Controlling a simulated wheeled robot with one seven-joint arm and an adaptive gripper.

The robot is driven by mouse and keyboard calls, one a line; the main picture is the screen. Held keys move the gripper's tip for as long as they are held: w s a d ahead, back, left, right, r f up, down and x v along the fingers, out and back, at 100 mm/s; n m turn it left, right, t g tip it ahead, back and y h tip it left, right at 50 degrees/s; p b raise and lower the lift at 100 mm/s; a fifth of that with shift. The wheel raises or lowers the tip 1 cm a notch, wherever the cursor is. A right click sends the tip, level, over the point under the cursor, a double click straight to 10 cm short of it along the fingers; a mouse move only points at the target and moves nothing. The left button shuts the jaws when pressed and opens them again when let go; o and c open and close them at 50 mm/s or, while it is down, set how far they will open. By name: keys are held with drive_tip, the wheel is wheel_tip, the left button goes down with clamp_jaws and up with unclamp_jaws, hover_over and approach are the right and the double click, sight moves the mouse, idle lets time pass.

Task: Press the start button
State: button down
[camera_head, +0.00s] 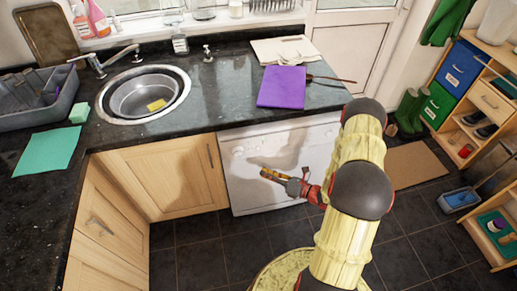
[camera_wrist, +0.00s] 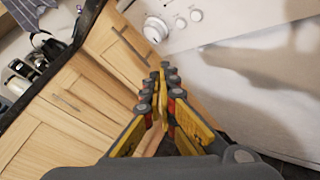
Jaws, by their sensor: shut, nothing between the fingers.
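A white front-loading appliance (camera_head: 246,190) stands under the dark counter, and its upper front also shows in the wrist view (camera_wrist: 240,45). In the wrist view its panel carries a large round knob (camera_wrist: 155,28) and two small round buttons, one nearer the knob (camera_wrist: 181,22) and one farther right (camera_wrist: 196,15). I cannot tell which one is the start button. My gripper (camera_head: 265,173) is shut and empty in front of the appliance, below its panel. In the wrist view the closed fingertips (camera_wrist: 163,72) point toward the panel, seemingly apart from it.
Wooden cabinets (camera_head: 165,178) stand left of the appliance. The counter above holds a sink (camera_head: 145,95), a purple sheet (camera_head: 281,87) and a teal cloth (camera_head: 47,151). A wooden shelf unit (camera_head: 470,95) stands at the right. Dark floor tiles (camera_head: 195,245) below are clear.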

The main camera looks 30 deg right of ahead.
sight(258, 149)
drive_tip(key=w+d+b, duration=0.2)
drive_tip(key=w, duration=0.6)
drive_tip(key=shift+w+d, duration=0.2)
idle(0.3)
idle(1.4)
drive_tip(key=shift+w+d, duration=0.1)
drive_tip(key=shift+w, duration=0.3)
